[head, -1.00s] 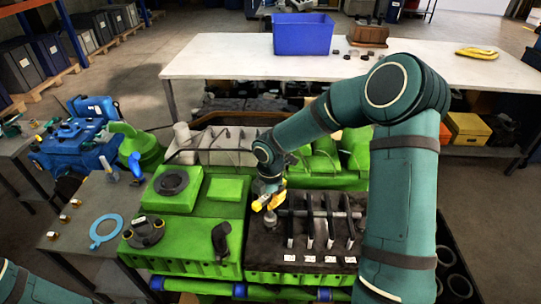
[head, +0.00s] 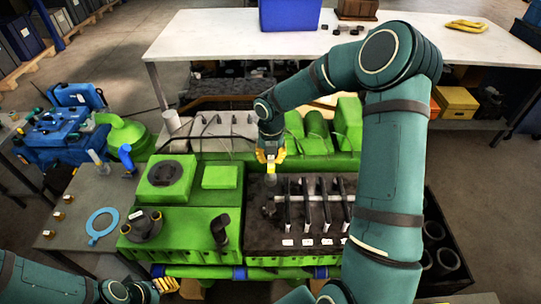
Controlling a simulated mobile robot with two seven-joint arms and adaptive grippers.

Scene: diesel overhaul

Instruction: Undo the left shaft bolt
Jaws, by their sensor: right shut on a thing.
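The green engine (head: 190,240) fills the middle of the head view. Its dark top deck (head: 262,236) carries a row of upright rocker pieces (head: 307,200) along a shaft. My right gripper (head: 271,160) is above the back left of this deck, shut on a small grey piece (head: 271,174) that hangs below its yellow fingers. I cannot tell whether this is the left shaft bolt or a tool. A grey round part (head: 268,208) sits on the deck just below, near the shaft's left end. My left gripper (head: 165,286) is low at the bottom left; its jaws are unclear.
A grey side table (head: 80,200) at left holds a blue ring (head: 102,226) and small brass parts. A white bench (head: 210,42) with a blue bin (head: 290,12) stands behind. A black crate (head: 440,235) is at right.

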